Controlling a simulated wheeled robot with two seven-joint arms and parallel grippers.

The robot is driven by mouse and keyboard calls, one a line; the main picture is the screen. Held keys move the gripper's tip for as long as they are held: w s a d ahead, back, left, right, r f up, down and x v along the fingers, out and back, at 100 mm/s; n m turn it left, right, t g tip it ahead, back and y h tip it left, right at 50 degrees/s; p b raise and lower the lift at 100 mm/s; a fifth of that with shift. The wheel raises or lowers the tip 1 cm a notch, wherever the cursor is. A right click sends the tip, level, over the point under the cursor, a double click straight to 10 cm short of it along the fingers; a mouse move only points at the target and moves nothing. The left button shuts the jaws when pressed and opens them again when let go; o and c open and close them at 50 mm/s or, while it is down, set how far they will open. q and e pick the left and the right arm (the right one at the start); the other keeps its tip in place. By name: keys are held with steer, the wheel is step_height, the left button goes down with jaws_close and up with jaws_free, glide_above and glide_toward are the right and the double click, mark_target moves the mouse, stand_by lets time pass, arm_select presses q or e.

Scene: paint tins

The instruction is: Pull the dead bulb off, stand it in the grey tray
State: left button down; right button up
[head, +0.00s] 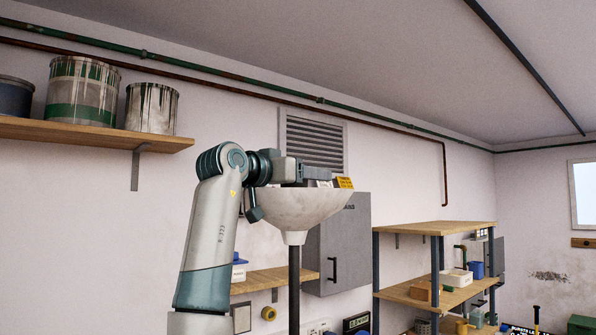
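A pale, stained lamp bowl (297,212), wide at the top and narrowing downward, stands on a dark pole (294,285) in the middle of the head view. My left arm rises from the bottom, left of the bowl. My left gripper (314,173) points right, level with the bowl's rim and over it. I see its fingers side-on, so their gap does not show. No bulb is visible; the inside of the bowl is hidden from this low angle. I cannot make out a grey tray. My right gripper is out of view.
A wall shelf (85,133) at upper left holds paint tins (82,92). Behind the bowl are a grey wall cabinet (345,245), a vent (315,143) and a lower shelf (262,281). A shelf rack (438,228) with boxes stands at right. Open air surrounds the bowl's right side.

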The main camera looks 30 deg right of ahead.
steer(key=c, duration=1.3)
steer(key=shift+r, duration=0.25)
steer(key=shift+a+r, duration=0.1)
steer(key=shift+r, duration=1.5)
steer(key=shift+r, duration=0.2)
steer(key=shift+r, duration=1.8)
